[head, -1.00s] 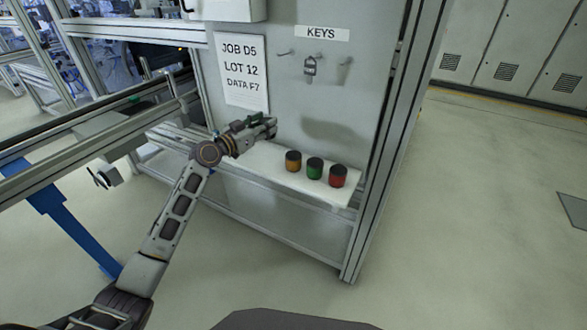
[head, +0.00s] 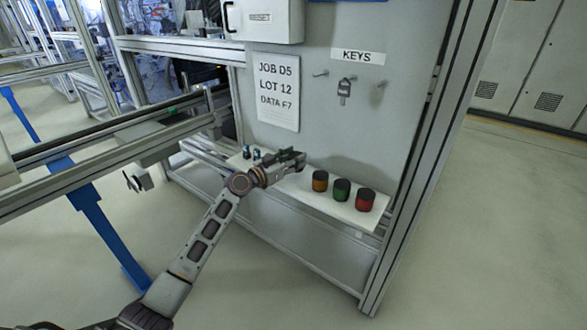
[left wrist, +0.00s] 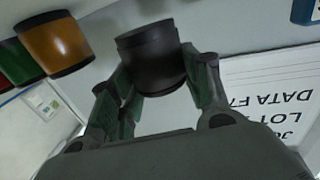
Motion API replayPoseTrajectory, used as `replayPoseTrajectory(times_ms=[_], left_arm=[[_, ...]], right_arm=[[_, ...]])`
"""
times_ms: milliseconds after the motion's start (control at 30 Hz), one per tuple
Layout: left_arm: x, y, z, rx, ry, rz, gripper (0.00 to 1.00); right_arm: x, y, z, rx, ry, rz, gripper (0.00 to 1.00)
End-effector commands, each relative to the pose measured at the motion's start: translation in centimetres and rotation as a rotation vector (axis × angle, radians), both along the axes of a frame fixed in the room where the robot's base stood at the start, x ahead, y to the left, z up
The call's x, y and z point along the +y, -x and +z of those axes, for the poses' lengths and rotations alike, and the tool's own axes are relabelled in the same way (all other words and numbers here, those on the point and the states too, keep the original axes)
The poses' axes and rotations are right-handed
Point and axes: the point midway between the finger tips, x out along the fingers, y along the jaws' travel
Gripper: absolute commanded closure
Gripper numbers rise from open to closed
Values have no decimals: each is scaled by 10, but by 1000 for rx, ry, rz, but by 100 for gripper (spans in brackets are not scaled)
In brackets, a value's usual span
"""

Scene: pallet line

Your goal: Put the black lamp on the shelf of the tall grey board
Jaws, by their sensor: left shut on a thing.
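My left gripper (head: 293,161) is at the white shelf (head: 298,190) of the tall grey board (head: 360,130), left of the coloured lamps. In the left wrist view, its fingers are shut on the black lamp (left wrist: 152,60), a short dark cylinder. In the head view I cannot clearly make out the black lamp at the gripper, nor whether it touches the shelf. An orange lamp (head: 320,181), a green lamp (head: 342,189) and a red lamp (head: 365,200) stand in a row on the shelf. My right gripper is not in view.
Small blue items (head: 251,153) show at the shelf's left end, behind my gripper. A job sheet (head: 277,92) and a hanging key (head: 344,91) are on the board above. A metal rail (head: 110,150) runs at left. Open floor lies at right.

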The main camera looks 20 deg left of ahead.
Motion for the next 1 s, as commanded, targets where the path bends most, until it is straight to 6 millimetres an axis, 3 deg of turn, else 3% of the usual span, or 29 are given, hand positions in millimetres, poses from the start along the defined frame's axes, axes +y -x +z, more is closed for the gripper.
replayPoseTrajectory(times_ms=[300,500,667,1000], left_arm=[[0,0,-16,3,3,1,78],[0,0,-34,1,2,1,78],[0,0,-38,0,1,1,78],[0,0,-38,-1,1,1,78]], right_arm=[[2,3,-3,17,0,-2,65],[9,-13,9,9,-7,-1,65],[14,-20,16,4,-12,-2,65],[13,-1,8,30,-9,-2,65]])
